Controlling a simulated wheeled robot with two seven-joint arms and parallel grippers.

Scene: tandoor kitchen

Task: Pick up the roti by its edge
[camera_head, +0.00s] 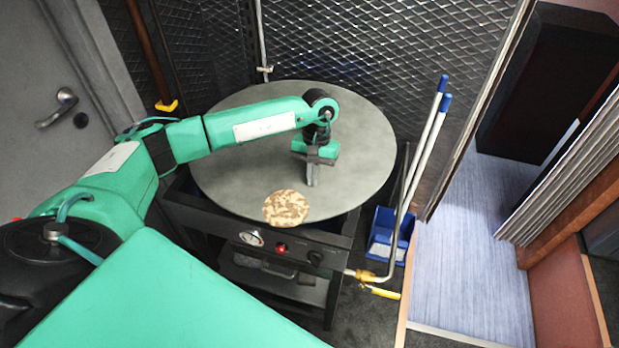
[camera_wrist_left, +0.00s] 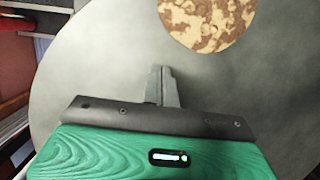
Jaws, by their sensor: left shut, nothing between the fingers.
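The roti (camera_head: 286,208) is a round, brown-mottled flatbread. It lies flat at the front edge of the round grey griddle plate (camera_head: 230,150), close to the rim. It also shows at the top of the left wrist view (camera_wrist_left: 208,22), cut off by the frame edge. My left gripper (camera_head: 311,182) is over the plate, behind and slightly right of the roti, pointing down. Its fingers are together and empty, and they also show in the left wrist view (camera_wrist_left: 164,72), apart from the roti. I cannot tell whether the fingertips touch the plate. My right gripper is not in view.
The plate sits on a dark stove frame (camera_head: 330,238) with a gauge and knobs at the front. A blue bin (camera_head: 381,240) and white-handled tools (camera_head: 425,145) stand at its right. A mesh wall (camera_head: 390,40) rises behind. The rest of the plate is bare.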

